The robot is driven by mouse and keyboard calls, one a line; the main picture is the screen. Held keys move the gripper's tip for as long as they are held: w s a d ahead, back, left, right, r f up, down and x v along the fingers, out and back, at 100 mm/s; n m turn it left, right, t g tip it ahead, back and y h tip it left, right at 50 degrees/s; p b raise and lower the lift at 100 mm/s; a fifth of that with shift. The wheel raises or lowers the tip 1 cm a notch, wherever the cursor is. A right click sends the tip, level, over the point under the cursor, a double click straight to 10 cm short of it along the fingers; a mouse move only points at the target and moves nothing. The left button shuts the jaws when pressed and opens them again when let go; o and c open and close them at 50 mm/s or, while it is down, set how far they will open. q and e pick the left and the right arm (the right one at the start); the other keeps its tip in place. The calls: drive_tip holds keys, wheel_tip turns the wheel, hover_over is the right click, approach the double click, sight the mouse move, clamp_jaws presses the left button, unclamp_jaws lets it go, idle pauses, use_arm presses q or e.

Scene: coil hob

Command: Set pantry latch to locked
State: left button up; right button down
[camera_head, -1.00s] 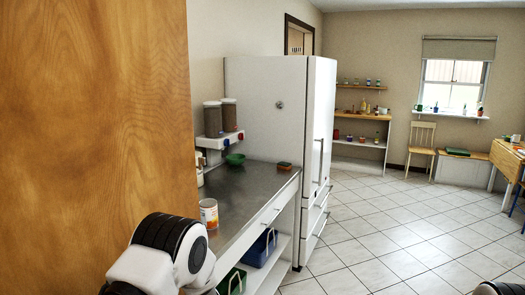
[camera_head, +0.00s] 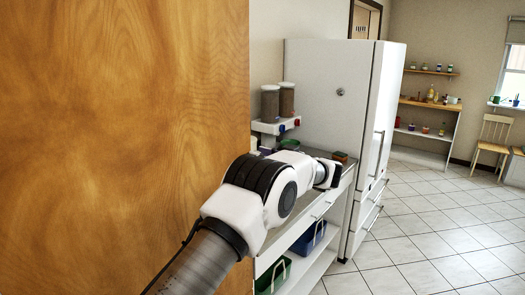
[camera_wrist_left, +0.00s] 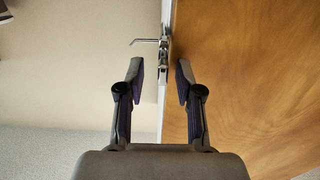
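A metal latch (camera_wrist_left: 162,50) with a lever pointing left sits on the pale edge of a wooden door (camera_wrist_left: 245,80) in the left wrist view. The latch is just beyond the fingertips of my left gripper (camera_wrist_left: 161,70), between their lines. The gripper is open, its two fingers apart with nothing between them. In the head view the wooden door (camera_head: 120,120) fills the left side, and my left arm reaches past its edge. The latch is not visible there. I cannot make out whether the latch is locked. My right gripper is out of view.
Beyond my arm are a white fridge (camera_head: 330,95), a counter with two canisters (camera_head: 278,101) on a white holder, and blue (camera_head: 307,238) and green (camera_head: 273,277) bins below. Shelves (camera_head: 425,120) and a chair (camera_head: 493,140) stand farther back. The tiled floor (camera_head: 425,225) at right is clear.

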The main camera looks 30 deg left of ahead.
use_arm(q)
drive_tip(key=shift+s+d+r, duration=0.2)
drive_tip(key=shift+d+r, duration=0.1)
drive_tip(key=shift+d, duration=0.1)
drive_tip(key=shift+c, duration=1.4)
clamp_jaws()
drive_tip(key=shift+a+f, duration=0.1)
drive_tip(key=s+f+n+b, duration=0.1)
drive_tip(key=n+b, duration=0.5)
drive_tip(key=b, duration=0.1)
drive_tip(key=s+f+n+b, duration=0.1)
drive_tip(key=n+b, duration=0.5)
drive_tip(key=s+f+n+b, duration=0.1)
drive_tip(key=n+b, duration=0.5)
drive_tip(key=b, duration=0.1)
drive_tip(key=shift+s+a+b, duration=0.1)
drive_tip(key=shift+s+b, duration=0.05)
drive_tip(key=shift+b, duration=0.2)
drive_tip(key=shift+r, duration=0.15)
